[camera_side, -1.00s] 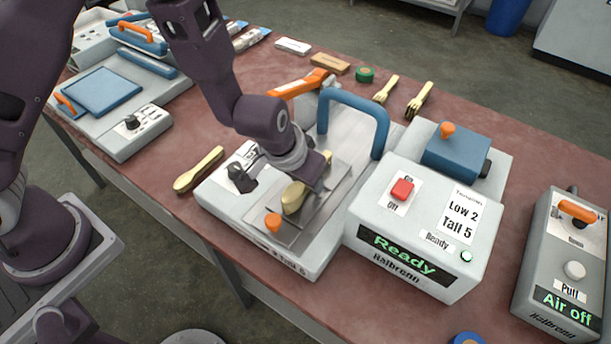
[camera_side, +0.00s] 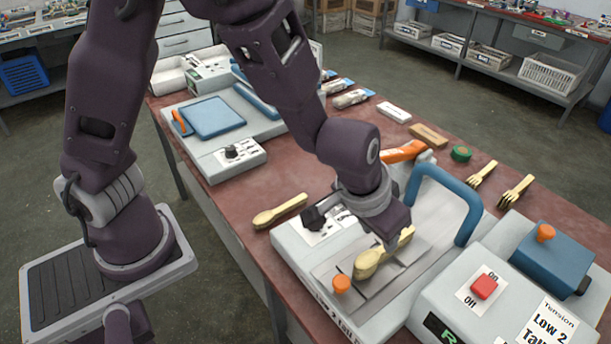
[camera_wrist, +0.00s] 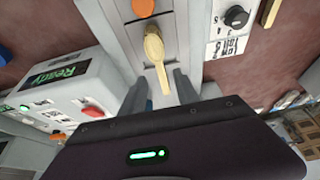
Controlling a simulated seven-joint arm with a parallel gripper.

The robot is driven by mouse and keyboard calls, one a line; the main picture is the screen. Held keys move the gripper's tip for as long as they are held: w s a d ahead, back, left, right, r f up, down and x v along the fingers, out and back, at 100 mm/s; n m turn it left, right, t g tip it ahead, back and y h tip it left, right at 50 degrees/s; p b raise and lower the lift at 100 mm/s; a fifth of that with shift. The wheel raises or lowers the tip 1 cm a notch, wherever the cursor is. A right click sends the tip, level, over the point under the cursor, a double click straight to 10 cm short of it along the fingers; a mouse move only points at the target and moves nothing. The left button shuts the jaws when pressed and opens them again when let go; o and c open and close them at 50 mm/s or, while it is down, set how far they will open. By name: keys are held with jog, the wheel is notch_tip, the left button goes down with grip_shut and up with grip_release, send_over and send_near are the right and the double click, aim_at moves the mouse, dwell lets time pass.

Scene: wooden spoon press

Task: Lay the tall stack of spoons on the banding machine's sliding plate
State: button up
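The stack of wooden spoons (camera_side: 368,264) lies flat on the metal sliding plate (camera_side: 338,274) of the banding machine (camera_side: 300,250), bowls toward the orange knob (camera_side: 341,284). In the wrist view the stack (camera_wrist: 154,46) lies along the plate, its handles pointing toward my gripper (camera_wrist: 160,80). The two fingers stand apart, one on each side of the handles, with gaps visible. In the side view my gripper (camera_side: 396,243) is low over the handle end, and its fingers are mostly hidden.
A blue arch handle (camera_side: 440,195) rises close to the right of my gripper. A control box (camera_side: 450,300) with a red switch (camera_side: 484,287) stands to the right. A spoon or low stack (camera_side: 280,211) lies on the table to the left. Forks (camera_side: 517,191) lie behind.

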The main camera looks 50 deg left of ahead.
jog(key=s+a+r+h, duration=0.25)
jog(key=s+r, duration=0.25)
jog(key=r, duration=0.4)
jog(key=s+a+r+h, duration=0.1)
jog(key=s+a+r, duration=0.35)
jog(key=r, duration=0.35)
jog(key=s+a+r+t+y, duration=0.1)
jog(key=s+a+y, duration=0.2)
jog(key=s+a, duration=0.6)
jog(key=shift+s+r, duration=0.15)
jog(key=shift+s, duration=0.4)
